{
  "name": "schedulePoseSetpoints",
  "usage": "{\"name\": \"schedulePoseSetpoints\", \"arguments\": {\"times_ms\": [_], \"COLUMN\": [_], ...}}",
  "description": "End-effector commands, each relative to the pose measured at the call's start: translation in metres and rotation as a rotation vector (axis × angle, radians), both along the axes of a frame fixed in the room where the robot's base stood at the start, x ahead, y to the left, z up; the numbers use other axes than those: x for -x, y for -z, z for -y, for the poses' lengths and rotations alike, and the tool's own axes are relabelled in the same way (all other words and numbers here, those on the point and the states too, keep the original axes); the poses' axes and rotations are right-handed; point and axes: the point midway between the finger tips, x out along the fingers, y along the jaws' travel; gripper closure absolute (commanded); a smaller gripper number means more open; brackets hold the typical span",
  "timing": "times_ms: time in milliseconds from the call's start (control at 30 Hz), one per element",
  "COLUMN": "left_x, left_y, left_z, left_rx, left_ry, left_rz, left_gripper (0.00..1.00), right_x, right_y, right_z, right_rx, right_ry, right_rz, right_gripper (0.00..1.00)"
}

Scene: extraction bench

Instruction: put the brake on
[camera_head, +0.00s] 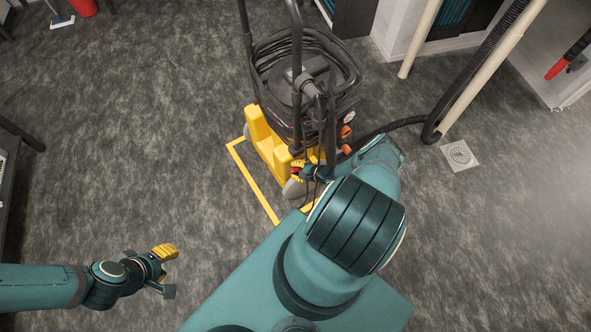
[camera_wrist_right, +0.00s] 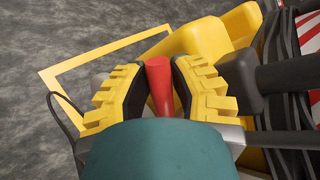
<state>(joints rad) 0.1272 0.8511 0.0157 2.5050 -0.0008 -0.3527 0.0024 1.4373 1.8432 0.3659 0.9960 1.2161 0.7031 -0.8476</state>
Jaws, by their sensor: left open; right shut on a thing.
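The extraction machine (camera_head: 300,75) stands upright on a yellow base (camera_head: 262,138), with a dark hose coiled around its top. A red lever (camera_wrist_right: 158,82), which looks like the brake lever, sticks up beside the yellow base in the right wrist view. My right gripper (camera_wrist_right: 160,92) is shut on the red lever, one yellow-padded finger on each side. In the head view the lever shows as a small red spot (camera_head: 295,171) above a grey wheel (camera_head: 293,188); my right arm partly covers this area. My left gripper (camera_head: 170,272) is open and empty above bare floor.
A yellow line (camera_head: 254,182) on the floor outlines the machine's place. A dark hose (camera_head: 400,124) runs right from the machine, near pale pipes (camera_head: 485,72). A floor drain (camera_head: 459,155) lies at the right.

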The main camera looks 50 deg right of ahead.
Motion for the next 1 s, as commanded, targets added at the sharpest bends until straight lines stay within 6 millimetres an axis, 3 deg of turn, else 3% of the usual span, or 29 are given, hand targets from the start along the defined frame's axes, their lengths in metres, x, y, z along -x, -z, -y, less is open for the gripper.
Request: {"name": "schedulePoseSetpoints", "arguments": {"times_ms": [67, 100, 167, 200, 633, 1000], "left_x": [0.000, 0.000, 0.000, 0.000, 0.000, 0.000], "left_y": [0.000, 0.000, 0.000, 0.000, 0.000, 0.000], "left_z": [0.000, 0.000, 0.000, 0.000, 0.000, 0.000], "left_rx": [0.000, 0.000, 0.000, 0.000, 0.000, 0.000], "left_ry": [0.000, 0.000, 0.000, 0.000, 0.000, 0.000], "left_rz": [0.000, 0.000, 0.000, 0.000, 0.001, 0.000], "left_gripper": [0.59, 0.59, 0.59, 0.59, 0.59, 0.59], "right_x": [0.000, 0.001, 0.001, 0.001, 0.010, 0.069], "right_y": [0.001, 0.001, 0.001, 0.001, -0.004, -0.039], "right_z": [0.000, 0.000, 0.000, 0.000, 0.003, 0.018], "right_rx": [0.000, 0.000, 0.000, 0.000, 0.001, 0.001], "right_ry": [-0.001, -0.001, -0.001, -0.001, 0.002, 0.001], "right_rz": [-0.003, -0.003, -0.003, -0.003, -0.003, -0.003], "right_gripper": [1.00, 0.66, 0.45, 0.43, 0.43, 0.43]}}
